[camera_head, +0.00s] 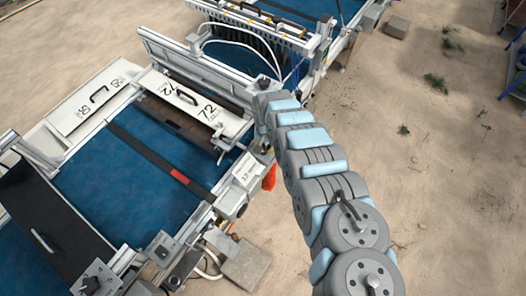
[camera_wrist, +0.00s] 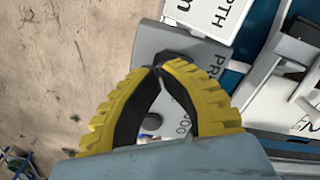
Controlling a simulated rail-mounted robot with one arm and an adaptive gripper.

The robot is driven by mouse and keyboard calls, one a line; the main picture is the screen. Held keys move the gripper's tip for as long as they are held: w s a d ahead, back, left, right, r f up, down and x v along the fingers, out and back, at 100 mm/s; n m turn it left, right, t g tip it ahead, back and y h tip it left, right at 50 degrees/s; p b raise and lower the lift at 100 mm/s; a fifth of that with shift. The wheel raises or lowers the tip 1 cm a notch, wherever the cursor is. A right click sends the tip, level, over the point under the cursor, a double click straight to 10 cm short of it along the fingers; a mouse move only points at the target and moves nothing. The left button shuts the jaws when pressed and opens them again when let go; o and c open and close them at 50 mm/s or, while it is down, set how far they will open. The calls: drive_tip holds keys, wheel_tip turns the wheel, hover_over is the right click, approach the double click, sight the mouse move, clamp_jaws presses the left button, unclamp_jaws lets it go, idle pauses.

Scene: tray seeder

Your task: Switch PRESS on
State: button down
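My gripper (camera_wrist: 157,69) has yellow ribbed fingers with black inner pads. Its tips meet, with a gap between the fingers behind them, and it holds nothing that I can see. Directly beyond the tips in the wrist view is a grey panel (camera_wrist: 185,50) with lettering starting "PR", partly covered by the right finger. More lettering, "OG", shows through the gap, beside a dark round knob (camera_wrist: 152,121). Whether the fingertips touch the panel, and the PRESS switch's position, I cannot tell. In the head view my arm hides most of the gripper beside the machine.
A white box lettered "PTH" (camera_wrist: 212,14) adjoins the panel. The machine has a blue belt (camera_head: 110,175), white covers marked 72 (camera_head: 190,100), and a black lid (camera_head: 45,215). An orange-red object (camera_head: 269,178) hangs at its side. Sandy ground (camera_head: 440,200) to the right is mostly open.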

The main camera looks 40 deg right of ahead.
sight(266, 152)
drive_tip(key=shift+f+b, duration=0.65)
drive_tip(key=shift+f, duration=0.45)
idle(0.7)
drive_tip(key=shift+r+p, duration=3.3)
drive_tip(key=shift+r, duration=0.3)
drive_tip(key=shift+f, duration=0.1)
